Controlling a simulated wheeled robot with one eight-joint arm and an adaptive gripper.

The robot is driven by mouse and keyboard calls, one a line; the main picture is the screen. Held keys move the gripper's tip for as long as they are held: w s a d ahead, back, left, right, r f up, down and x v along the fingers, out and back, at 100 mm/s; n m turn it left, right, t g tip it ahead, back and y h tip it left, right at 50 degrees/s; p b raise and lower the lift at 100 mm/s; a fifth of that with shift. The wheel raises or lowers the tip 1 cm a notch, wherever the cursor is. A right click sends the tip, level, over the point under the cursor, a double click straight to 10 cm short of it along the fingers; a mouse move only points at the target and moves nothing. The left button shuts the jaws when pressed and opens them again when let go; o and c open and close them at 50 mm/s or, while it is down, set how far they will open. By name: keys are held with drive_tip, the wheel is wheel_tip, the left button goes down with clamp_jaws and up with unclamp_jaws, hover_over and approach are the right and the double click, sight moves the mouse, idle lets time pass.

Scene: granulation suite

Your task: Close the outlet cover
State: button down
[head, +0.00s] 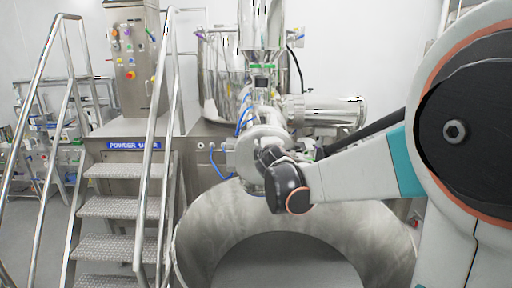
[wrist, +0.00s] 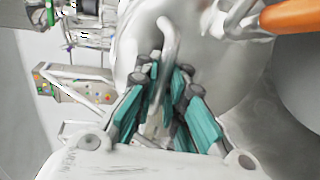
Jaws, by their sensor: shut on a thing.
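The outlet cover (head: 258,146) is a round pale metal disc on the machine's outlet, beyond my wrist in the head view. It fills much of the upper middle of the wrist view (wrist: 193,62). A thin bent metal handle (wrist: 168,42) stands out in front of it. My gripper (wrist: 158,82), with teal finger pads, is shut on this handle. In the head view my own wrist hides the fingers and part of the cover. I cannot tell whether the cover sits flush on the outlet.
A large open steel bin (head: 205,232) stands below the outlet. Steel steps (head: 120,207) with tall handrails (head: 153,140) are at left, beside a control column (head: 135,62). A horizontal steel cylinder (head: 325,110) lies right of the outlet. Blue hoses (head: 218,165) hang nearby.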

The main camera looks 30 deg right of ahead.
drive_tip(key=c, duration=1.7)
unclamp_jaws()
drive_tip(key=shift+s+d, duration=0.1)
drive_tip(key=shift+s, duration=0.05)
drive_tip(key=v, duration=0.7)
drive_tip(key=shift+s, duration=0.25)
